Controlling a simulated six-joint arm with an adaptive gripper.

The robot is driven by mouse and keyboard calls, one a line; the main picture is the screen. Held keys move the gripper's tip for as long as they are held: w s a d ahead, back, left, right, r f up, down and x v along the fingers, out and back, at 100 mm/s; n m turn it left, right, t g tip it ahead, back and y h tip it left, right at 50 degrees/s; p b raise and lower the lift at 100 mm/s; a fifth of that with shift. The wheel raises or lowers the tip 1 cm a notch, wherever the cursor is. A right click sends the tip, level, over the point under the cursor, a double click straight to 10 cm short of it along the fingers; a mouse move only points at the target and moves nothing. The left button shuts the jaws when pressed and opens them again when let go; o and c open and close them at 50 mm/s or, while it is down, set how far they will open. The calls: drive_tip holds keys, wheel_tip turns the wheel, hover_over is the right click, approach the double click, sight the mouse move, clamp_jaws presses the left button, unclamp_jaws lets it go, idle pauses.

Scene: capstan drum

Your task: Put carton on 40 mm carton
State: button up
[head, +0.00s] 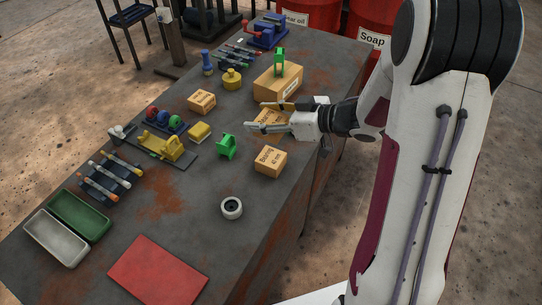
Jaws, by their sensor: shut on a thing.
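My gripper (255,115) reaches in from the right over the table, its two fingers pointing left. It is shut on a tan carton (271,130), which shows partly between and below the fingers. My gripper hides much of this carton, and I cannot tell whether it touches the table. Another tan carton (270,161), whose label appears to read 40 mm, stands on the table just in front of the gripper, with its top clear. A similar carton (202,101) stands to the left of the gripper.
A larger carton (278,84) with a green bracket (280,62) on top stands behind the gripper. Another green bracket (226,146) and a yellow block (199,132) are to its left. A white ring (231,208) and red mat (157,272) lie in front.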

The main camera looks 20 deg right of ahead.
hover_over(264, 154)
drive_tip(key=shift+f, duration=2.9)
drive_tip(key=shift+f, duration=0.15)
drive_tip(key=shift+f, duration=1.95)
drive_tip(key=shift+f, duration=0.1)
drive_tip(key=o, duration=1.1)
drive_tip(key=shift+o, duration=0.2)
drive_tip(key=v, duration=1.2)
